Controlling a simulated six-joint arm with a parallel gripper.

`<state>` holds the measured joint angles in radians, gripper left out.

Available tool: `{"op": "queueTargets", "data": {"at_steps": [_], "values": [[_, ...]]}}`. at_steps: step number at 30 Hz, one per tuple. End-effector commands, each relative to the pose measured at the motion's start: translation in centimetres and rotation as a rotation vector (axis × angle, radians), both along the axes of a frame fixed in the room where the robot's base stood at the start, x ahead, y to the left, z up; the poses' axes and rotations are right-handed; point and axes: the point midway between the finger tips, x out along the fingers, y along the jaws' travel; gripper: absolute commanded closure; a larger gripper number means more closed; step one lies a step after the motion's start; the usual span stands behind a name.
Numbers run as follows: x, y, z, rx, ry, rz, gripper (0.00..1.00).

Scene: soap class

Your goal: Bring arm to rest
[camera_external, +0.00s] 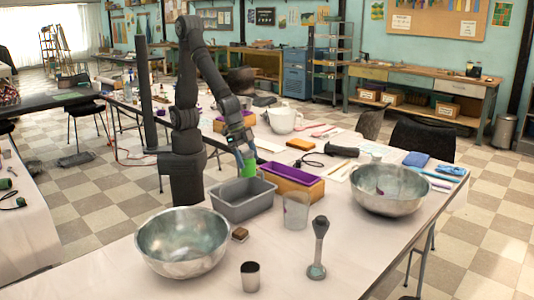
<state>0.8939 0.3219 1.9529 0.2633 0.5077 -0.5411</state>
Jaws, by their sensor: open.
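My dark arm (186,95) stands on the long white table and is folded, with its upper links raised and its forearm slanting down to the right. My gripper (246,154) points down above the back edge of the grey bin (246,208) and is open. A bright green thing (249,169) is right below the fingertips, at the back of the bin. I cannot tell whether the fingers touch it, or whether it stands in the bin or behind it.
A wooden box with purple lining (290,181) stands right of the bin. A clear cup (296,210), metal bowls (183,243) (390,190), a small metal cup (250,277), a brown block (239,234) and an upright metal tool (318,250) stand nearby. A white pitcher (283,120) is behind.

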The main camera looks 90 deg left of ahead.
Motion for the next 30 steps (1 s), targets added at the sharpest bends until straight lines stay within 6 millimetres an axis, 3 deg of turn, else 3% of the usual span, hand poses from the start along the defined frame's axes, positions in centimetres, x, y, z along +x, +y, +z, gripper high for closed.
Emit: {"op": "queueTargets", "data": {"at_steps": [13,30], "values": [[-0.1,0.1,-1.2,0.001,0.001,-0.001,0.25],[-2.7,1.6,6.7,-0.004,-0.002,-0.001,0.25]]}}
